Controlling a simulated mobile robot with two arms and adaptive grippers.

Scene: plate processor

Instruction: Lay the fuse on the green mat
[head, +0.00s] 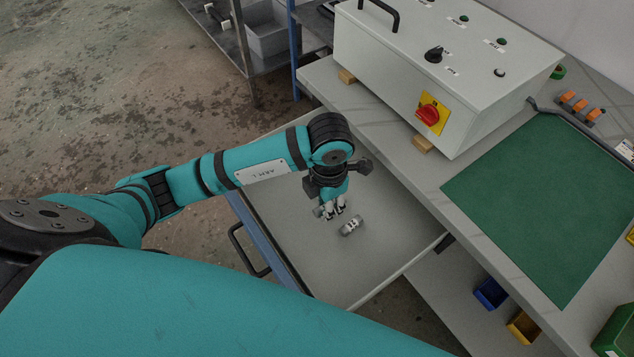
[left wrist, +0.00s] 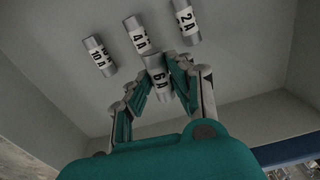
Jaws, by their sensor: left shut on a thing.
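My left gripper (head: 331,210) reaches down into the open drawer (head: 378,262). In the left wrist view, the left gripper (left wrist: 160,92) is shut on a grey fuse with a white label reading 6 A (left wrist: 158,76). Other fuses lie on the drawer floor just beyond it: 10 A (left wrist: 100,57), 4 A (left wrist: 138,36) and 2 A (left wrist: 186,22). In the head view one loose fuse (head: 352,225) shows beside the fingers; its label is too small to read. The green mat (head: 550,190) lies bare on the bench at the right. My right gripper is not in view.
A grey control cabinet (head: 440,65) with a red switch (head: 429,114) stands on the bench behind the drawer. Orange parts (head: 580,107) lie behind the mat. A blue bin (head: 490,294) and a yellow bin (head: 523,327) sit below the bench edge. The drawer's front half is clear.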

